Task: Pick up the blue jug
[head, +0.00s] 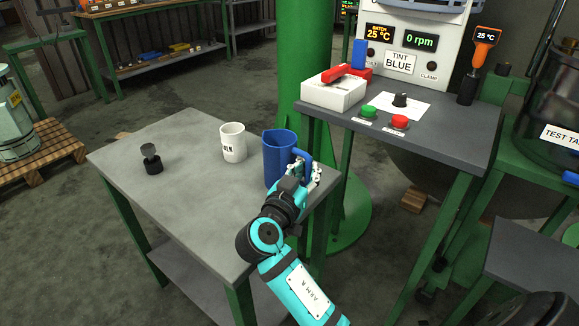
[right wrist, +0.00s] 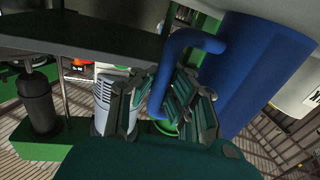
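The blue jug (head: 278,157) stands upright near the right edge of the grey table (head: 190,215), its handle toward the right. My right gripper (head: 308,172) is at that handle, reaching in from the front. In the right wrist view, the jug (right wrist: 262,75) fills the upper right. Its handle (right wrist: 180,45) passes between the two fingers of the right gripper (right wrist: 160,98), which are close together on either side of it and appear shut on it. The jug appears to rest on the table. My left gripper is not in view.
A white mug (head: 232,142) stands just left of the jug. A small dark knobbed object (head: 152,160) stands further left. A higher dark bench (head: 440,135) with a red button (head: 400,121) and a green button (head: 368,112) is at the right. A green column (head: 300,75) rises behind the jug.

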